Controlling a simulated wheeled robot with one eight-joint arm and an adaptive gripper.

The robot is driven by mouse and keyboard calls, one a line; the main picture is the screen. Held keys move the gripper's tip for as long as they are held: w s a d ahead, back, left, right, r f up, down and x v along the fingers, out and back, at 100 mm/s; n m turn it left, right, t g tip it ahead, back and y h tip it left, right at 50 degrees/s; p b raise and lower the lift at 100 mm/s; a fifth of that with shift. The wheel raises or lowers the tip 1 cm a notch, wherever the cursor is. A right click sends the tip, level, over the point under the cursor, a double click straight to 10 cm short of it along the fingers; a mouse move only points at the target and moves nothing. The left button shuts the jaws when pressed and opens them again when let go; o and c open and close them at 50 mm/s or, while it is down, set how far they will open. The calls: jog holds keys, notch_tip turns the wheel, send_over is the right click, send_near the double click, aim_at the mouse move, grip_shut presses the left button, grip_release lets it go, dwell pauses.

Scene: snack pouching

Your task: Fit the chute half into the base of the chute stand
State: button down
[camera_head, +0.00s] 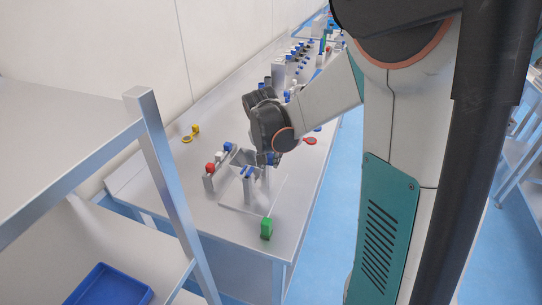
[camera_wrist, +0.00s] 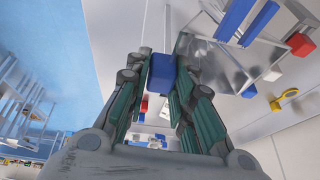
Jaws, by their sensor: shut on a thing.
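My gripper (camera_head: 268,158) is low over the table at the chute stand. In the wrist view its fingers (camera_wrist: 158,88) are closed on a blue block (camera_wrist: 160,70), which looks like the grip of the chute half. A thin grey, trough-like piece (camera_wrist: 218,62) beside it looks like the chute half's body. It also shows left of my gripper in the head view (camera_head: 238,157). The stand's pale base plate (camera_head: 240,205) lies flat on the table, with a blue-topped upright (camera_head: 247,172) on it. My gripper hides part of the stand, so I cannot tell whether the chute half touches the base.
A red piece (camera_head: 210,167) tops a grey holder left of the stand. A green block (camera_head: 266,228) stands at the near table edge. A yellow item (camera_head: 195,130) lies farther left, a red disc (camera_head: 310,141) right. Several small items line the far table. A shelf rack (camera_head: 160,150) stands left.

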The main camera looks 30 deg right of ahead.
jog(key=shift+f+b, duration=0.75)
jog(key=shift+f, duration=0.25)
jog(key=c, duration=1.3)
grip_release()
jog(key=shift+r, duration=0.1)
jog(key=v, duration=1.2)
jog(key=shift+s, duration=0.1)
